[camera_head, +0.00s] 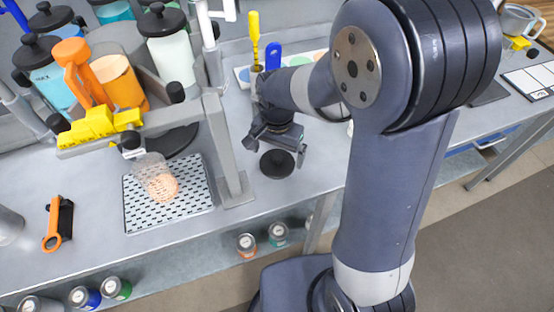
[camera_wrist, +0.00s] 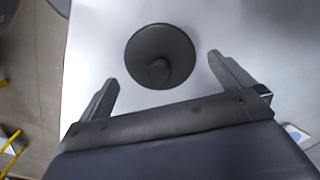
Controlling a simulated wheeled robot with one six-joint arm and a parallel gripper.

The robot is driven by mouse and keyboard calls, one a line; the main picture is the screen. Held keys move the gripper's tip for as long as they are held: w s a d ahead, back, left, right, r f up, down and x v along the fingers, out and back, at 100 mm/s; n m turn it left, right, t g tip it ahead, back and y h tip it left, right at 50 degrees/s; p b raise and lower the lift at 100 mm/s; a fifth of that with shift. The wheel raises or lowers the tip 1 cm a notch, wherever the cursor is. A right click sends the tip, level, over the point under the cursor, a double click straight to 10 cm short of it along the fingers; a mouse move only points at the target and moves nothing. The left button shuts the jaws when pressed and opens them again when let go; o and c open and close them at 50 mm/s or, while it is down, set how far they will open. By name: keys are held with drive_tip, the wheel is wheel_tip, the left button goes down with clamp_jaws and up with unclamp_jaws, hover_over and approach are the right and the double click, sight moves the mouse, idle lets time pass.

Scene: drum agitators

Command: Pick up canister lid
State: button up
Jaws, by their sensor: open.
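The canister lid (camera_head: 277,164) is a round black disc with a small raised knob. It lies on the grey metal bench below my gripper. In the wrist view the lid (camera_wrist: 160,58) lies knob up, just beyond my fingertips and roughly centred between them. My gripper (camera_head: 277,145) is open and empty above the lid, its two fingers spread to either side. The fingers of my gripper (camera_wrist: 162,68) do not touch the lid.
A perforated tray (camera_head: 196,209) with a clear container (camera_head: 157,177) stands to the left, beside a grey upright frame (camera_head: 226,160). Several black-lidded canisters stand at the back left. The bench's front edge runs close to the lid. An orange-handled tool (camera_head: 53,226) lies far left.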

drive_tip(key=shift+f, duration=1.15)
drive_tip(key=shift+c, duration=0.6)
drive_tip(key=c, duration=0.7)
